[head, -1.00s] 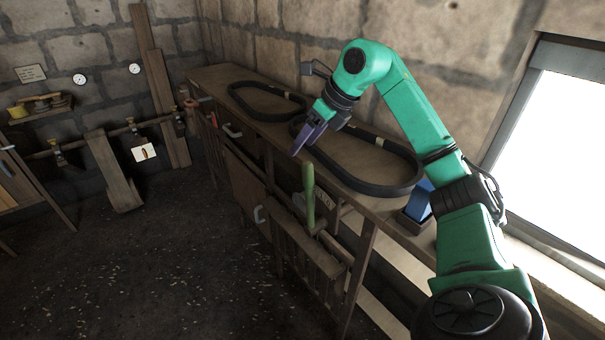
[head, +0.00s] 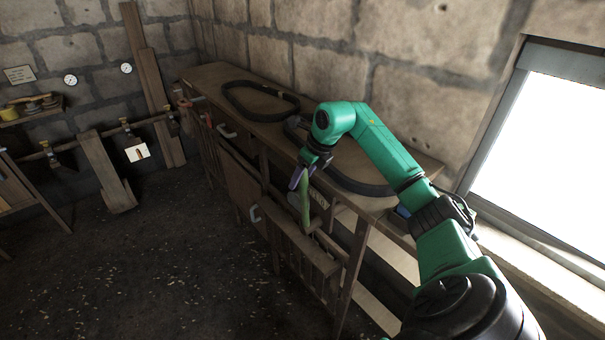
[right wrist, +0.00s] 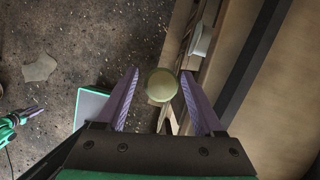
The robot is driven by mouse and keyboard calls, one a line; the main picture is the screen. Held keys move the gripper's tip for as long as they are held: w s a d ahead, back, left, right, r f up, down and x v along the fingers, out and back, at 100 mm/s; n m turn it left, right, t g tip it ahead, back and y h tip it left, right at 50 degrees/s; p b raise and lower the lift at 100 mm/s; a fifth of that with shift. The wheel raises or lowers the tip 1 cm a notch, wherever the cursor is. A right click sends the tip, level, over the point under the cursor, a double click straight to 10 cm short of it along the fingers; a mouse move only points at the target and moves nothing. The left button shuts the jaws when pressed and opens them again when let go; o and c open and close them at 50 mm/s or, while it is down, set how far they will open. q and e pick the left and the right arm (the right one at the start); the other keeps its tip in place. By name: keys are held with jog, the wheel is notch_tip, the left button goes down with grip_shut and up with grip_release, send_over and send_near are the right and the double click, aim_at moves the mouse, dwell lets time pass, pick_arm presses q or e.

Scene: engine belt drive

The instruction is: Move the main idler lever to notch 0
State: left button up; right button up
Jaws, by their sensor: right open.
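A green lever (head: 305,204) stands upright at the near part of the wooden bench frame, in front of a small label plate (head: 318,198) too small to read. My right gripper (head: 298,178) is at its upper end, pointing down. In the right wrist view, the lever's round top (right wrist: 161,86) lies between the two spread purple fingers of the right gripper (right wrist: 160,92), with a gap on each side. The notches are not distinguishable. My left gripper (right wrist: 36,112) shows small at the left edge of the right wrist view; its opening is unclear.
Black belts (head: 262,101) lie on the bench top (head: 203,76) behind the lever. A bright window (head: 540,140) is at right. The floor at left is open.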

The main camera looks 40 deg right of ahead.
grip_shut()
dwell(1.4)
